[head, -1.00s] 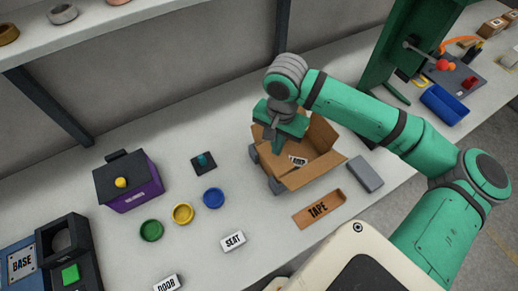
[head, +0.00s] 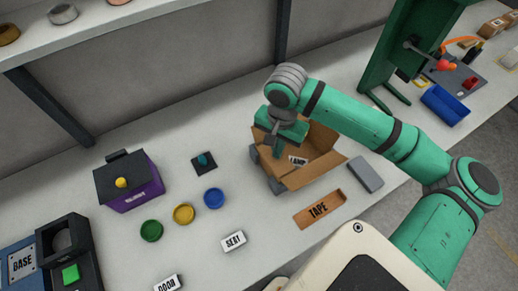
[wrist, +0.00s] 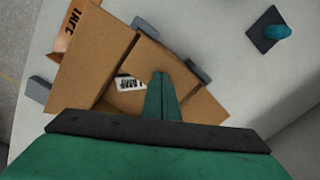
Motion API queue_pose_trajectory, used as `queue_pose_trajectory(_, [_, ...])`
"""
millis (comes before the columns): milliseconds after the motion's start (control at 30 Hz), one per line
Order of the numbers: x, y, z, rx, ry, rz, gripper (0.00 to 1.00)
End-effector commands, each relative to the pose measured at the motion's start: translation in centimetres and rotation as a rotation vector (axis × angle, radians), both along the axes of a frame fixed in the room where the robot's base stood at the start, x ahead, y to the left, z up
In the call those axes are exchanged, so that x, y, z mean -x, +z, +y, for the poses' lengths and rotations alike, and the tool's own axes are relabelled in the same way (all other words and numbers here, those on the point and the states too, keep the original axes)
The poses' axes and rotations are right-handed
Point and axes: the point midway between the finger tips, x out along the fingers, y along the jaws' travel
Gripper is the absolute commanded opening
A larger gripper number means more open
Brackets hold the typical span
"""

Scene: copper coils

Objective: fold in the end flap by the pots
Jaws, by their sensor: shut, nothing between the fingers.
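An open cardboard box (head: 291,184) stands mid-bench, its side flaps spread outward. A label reading LAMP (head: 298,161) shows inside; it also shows in the wrist view (wrist: 130,83). The end flap by the pots (wrist: 150,62) is the panel on the box's side between two grey blocks; it seems to lean inward over the opening, though its exact angle is unclear. My gripper (head: 276,155) is shut and empty, pointing down over that end. In the wrist view its fingertips (wrist: 160,76) overlap the flap; contact cannot be told. The green (head: 151,231), yellow (head: 184,214) and blue (head: 214,198) pots stand left of the box.
Grey blocks (head: 277,185) stand against the box's pot-side end. A larger grey block (head: 366,174) lies to the right. A teal-knobbed piece (head: 203,161) and purple box (head: 132,190) are left.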

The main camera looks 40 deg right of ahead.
Motion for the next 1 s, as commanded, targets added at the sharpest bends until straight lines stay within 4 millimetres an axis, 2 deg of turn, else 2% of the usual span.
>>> queue_pose_trajectory(167, [-0.1, 0.4, 0.1, 0.000, 0.002, -0.001, 0.00])
queue_pose_trajectory(1000, [0.0, 7.5, -0.1, 0.001, -0.001, -0.001, 0.00])
